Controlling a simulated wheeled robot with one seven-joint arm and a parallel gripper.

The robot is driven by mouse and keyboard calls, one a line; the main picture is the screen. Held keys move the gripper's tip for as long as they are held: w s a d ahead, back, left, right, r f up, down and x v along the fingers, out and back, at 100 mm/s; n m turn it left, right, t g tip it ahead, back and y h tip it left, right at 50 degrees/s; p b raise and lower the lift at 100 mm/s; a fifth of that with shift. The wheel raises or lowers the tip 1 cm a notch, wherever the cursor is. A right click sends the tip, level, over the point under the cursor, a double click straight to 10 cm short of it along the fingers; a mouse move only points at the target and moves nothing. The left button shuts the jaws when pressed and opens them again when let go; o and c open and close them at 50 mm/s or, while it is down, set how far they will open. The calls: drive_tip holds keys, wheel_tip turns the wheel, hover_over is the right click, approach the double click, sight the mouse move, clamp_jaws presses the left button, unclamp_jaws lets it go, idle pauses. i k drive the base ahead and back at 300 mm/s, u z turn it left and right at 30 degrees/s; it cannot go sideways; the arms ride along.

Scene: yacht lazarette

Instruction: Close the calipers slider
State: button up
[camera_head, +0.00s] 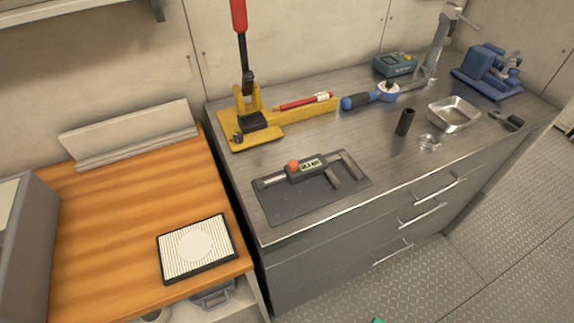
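The calipers (313,172) lie on a dark grey mat (292,204) near the front left of the metal worktop. Their slider (306,168) carries a small display and an orange knob (293,166). The slider sits near the middle of the beam, with a gap between it and the jaw (347,168) at the right end. My gripper is not in view.
The worktop (345,133) holds a yellow press (250,125) with a tall red lever, a blue-handled tool (372,97), a black cylinder (405,122), a metal tray (454,114) and a blue vise (487,72). A wooden bench (120,230) stands left. Drawer handles (437,187) protrude in front.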

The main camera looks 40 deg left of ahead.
sight(296, 171)
drive_tip(key=u, duration=1.4)
